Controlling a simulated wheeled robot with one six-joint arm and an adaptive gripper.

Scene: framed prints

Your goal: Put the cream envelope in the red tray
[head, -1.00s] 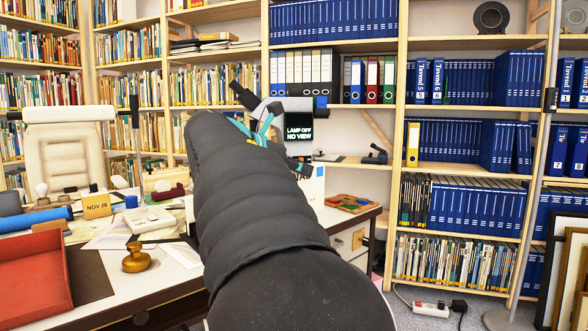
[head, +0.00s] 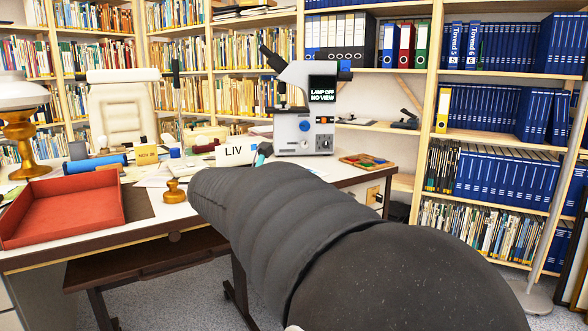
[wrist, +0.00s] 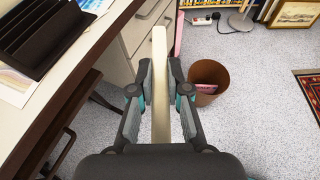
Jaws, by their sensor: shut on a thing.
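The red tray (head: 70,205) lies at the left front of the desk and looks empty. In the head view a cream piece marked "LIV" (head: 234,152), seemingly the cream envelope, shows above the desk beyond my arm. In the wrist view the cream envelope (wrist: 160,110) is seen nearly edge-on, upright between my fingers. My gripper (wrist: 160,72) is shut on it, over the floor beside the desk drawers. In the head view my dark arm hides most of the gripper, with only a bit of teal showing. The tray is to the left of the envelope.
A brass stamp (head: 174,191) stands right of the tray. A microscope (head: 303,130) and a paint box (head: 367,161) are at the desk's right. A brown waste bin (wrist: 208,82) stands on the floor. A black letter rack (wrist: 38,35) is on the desk.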

